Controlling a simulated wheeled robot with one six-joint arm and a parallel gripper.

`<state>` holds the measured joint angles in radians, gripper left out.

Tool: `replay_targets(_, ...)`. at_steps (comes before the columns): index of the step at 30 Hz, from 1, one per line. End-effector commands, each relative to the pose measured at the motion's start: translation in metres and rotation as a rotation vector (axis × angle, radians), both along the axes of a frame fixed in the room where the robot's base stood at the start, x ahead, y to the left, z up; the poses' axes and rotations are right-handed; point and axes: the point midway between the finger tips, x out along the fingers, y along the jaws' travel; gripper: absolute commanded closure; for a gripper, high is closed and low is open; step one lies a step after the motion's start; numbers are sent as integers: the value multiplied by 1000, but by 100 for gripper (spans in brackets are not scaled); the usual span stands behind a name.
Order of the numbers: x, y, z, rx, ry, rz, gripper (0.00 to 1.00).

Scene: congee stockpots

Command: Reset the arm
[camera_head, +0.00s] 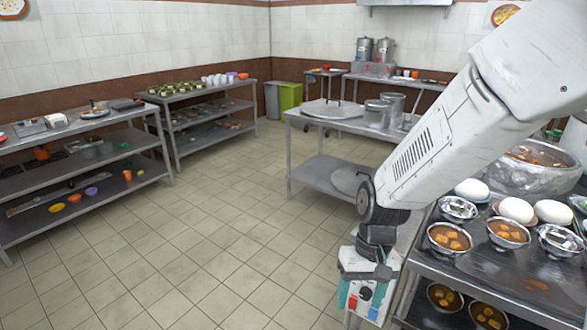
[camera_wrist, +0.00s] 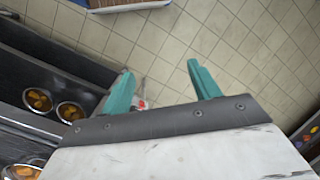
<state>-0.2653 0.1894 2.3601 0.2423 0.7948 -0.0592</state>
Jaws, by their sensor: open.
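My gripper (camera_wrist: 160,68) shows in the wrist view with two teal fingers spread apart. It is open and nothing is between the fingertips. Tiled floor lies beyond them. In the head view my arm reaches from the upper right down to the left of the right-hand steel table, its wrist hanging low in front of the floor.
A steel table (camera_head: 543,297) at the right holds metal bowls of orange food, white rounded items and a large stockpot (camera_head: 537,168). A middle table (camera_head: 330,123) carries a round lid and pots. Shelved tables line the left. The left-centre floor is clear.

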Motion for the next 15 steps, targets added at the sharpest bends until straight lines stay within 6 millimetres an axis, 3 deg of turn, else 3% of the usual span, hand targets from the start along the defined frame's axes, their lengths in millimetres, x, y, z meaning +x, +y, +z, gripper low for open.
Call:
replay_targets(1,-11,-11,21,-6,1,1,38)
replay_targets(6,-52,-47,78,-47,17,4,38)
replay_targets(15,-122,-101,148,-122,-65,-33,38)
